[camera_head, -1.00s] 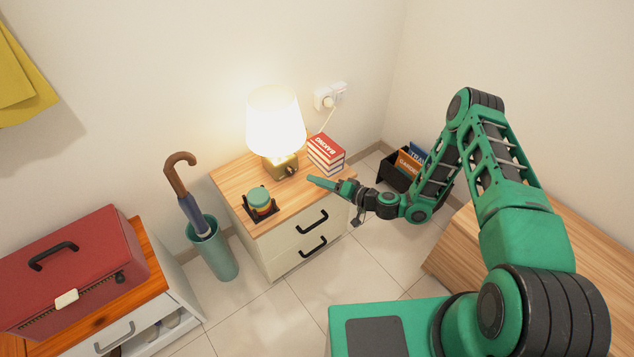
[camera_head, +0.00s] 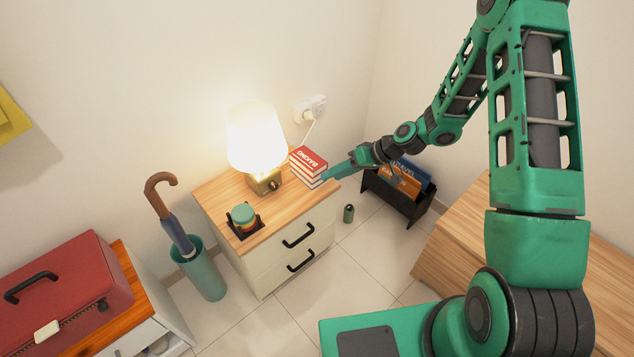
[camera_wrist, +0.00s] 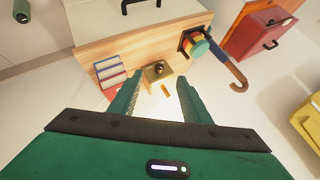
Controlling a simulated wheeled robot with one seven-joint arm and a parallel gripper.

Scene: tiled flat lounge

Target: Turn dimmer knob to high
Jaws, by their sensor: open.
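The lit table lamp (camera_head: 256,138) stands on the wooden-topped cabinet (camera_head: 222,196), against the wall. Its brass base (camera_head: 263,184) carries a small dark dimmer knob (camera_head: 279,184) on the side facing the room. In the wrist view the knob (camera_wrist: 158,69) shows at the brass base (camera_wrist: 152,78), between and beyond my fingers. My gripper (camera_head: 326,177) is at the cabinet's right edge, by the books, apart from the knob. In the wrist view my gripper (camera_wrist: 154,98) is open and empty. Which way the knob is turned is too small to tell.
Red and white books (camera_head: 309,165) are stacked right of the lamp. A stack of coasters (camera_head: 243,219) in a dark holder sits at the front left. A wall socket (camera_head: 310,108) with a plugged cord is behind. A magazine rack (camera_head: 398,192) and a dark green cylinder (camera_head: 348,214) are on the floor.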

